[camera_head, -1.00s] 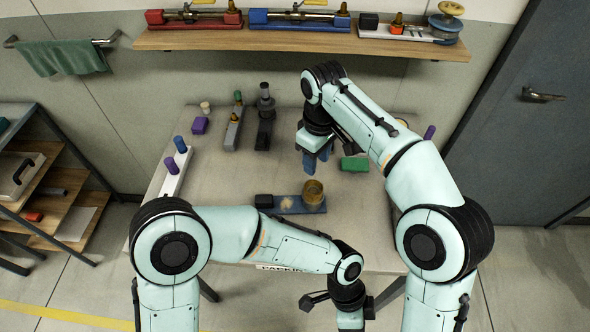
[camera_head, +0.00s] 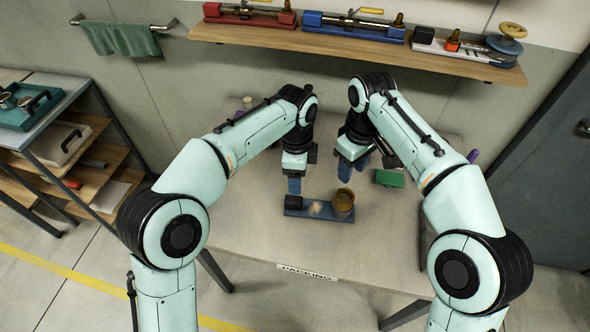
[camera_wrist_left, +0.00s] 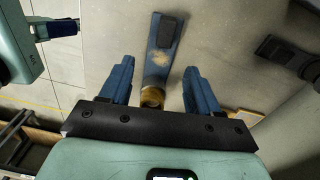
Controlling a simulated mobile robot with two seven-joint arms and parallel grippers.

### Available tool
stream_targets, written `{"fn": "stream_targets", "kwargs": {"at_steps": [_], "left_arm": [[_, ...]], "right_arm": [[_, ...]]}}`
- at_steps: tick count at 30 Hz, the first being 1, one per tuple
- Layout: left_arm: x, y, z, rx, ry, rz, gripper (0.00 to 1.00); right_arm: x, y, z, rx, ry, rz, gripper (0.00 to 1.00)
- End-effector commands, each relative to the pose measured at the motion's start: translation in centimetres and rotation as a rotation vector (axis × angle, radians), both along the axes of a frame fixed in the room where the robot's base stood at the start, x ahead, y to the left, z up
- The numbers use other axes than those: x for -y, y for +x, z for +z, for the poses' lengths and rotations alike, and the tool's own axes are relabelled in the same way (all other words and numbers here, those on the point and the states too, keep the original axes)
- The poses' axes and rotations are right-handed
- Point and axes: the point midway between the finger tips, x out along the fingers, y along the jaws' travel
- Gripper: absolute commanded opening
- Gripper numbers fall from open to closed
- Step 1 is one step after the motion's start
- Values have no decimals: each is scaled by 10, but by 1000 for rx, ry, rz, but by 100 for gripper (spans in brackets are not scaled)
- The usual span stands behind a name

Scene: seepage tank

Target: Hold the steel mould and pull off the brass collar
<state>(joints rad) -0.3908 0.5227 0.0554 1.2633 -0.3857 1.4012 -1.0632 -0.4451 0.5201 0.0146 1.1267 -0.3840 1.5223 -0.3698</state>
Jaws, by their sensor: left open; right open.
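The brass collar (camera_head: 343,201) is a short, round, open-topped ring at the right end of a blue base (camera_head: 320,214) on the table. I cannot tell the steel mould apart; it may be hidden in the collar. My left gripper (camera_head: 293,186) points down over the left part of the base, open and empty. In the left wrist view the collar (camera_wrist_left: 152,97) shows between and below its spread blue fingers (camera_wrist_left: 158,68). My right gripper (camera_head: 354,167) is open and empty, above and behind the collar; it also shows at upper left in the left wrist view (camera_wrist_left: 62,28).
A black block (camera_head: 293,202) and a tan patch (camera_head: 316,207) are on the base. A green block (camera_head: 389,178) lies right of my right gripper. A shelf (camera_head: 360,55) with valve assemblies hangs behind. The front of the table (camera_head: 270,240) is clear.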

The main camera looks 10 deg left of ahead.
Motion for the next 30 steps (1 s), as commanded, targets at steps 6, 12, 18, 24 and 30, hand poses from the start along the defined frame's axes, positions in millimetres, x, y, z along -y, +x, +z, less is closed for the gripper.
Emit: {"fn": "stream_targets", "kwargs": {"at_steps": [6, 12, 18, 24, 30], "left_arm": [[-7, 6, -6, 24, 20, -18, 62], [-7, 5, -42, 19, 20, -17, 62], [-7, 5, -82, 20, 19, -16, 62], [-6, 5, -112, 21, 18, -16, 62], [-6, 6, -126, 24, 17, -16, 62]], "right_arm": [[0, 0, 0, 0, 0, 0, 43], [0, 0, 0, 0, 0, 0, 43], [0, 0, 0, 0, 0, 0, 43], [0, 0, 0, 0, 0, 0, 43], [0, 0, 0, 0, 0, 0, 43]]}}
